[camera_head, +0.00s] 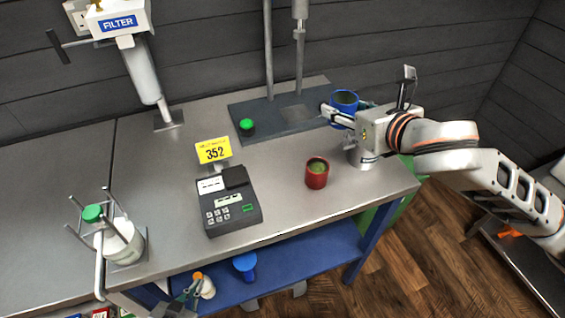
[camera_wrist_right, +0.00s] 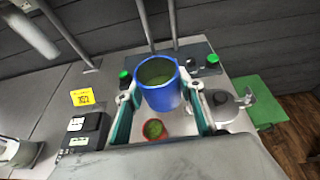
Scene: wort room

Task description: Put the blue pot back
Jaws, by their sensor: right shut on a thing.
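The blue pot (camera_head: 344,101) is at the right end of the dark stand plate, with greenish contents showing in the right wrist view (camera_wrist_right: 160,86). My right gripper (camera_head: 347,113) is shut on it, a finger on each side, and the pot is upright. It looks raised, but I cannot tell how far its bottom is from the plate. My left gripper (camera_head: 184,293) shows partly at the bottom edge of the head view, low by the blue shelf. Its opening is unclear.
A red pot (camera_head: 317,173) stands on the bench in front of the dark plate (camera_head: 272,118). A green-capped item (camera_head: 247,127) and two upright rods stand on the plate. A keypad device (camera_head: 230,205) sits left of the red pot. A metal vessel (camera_wrist_right: 224,105) is at the right.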

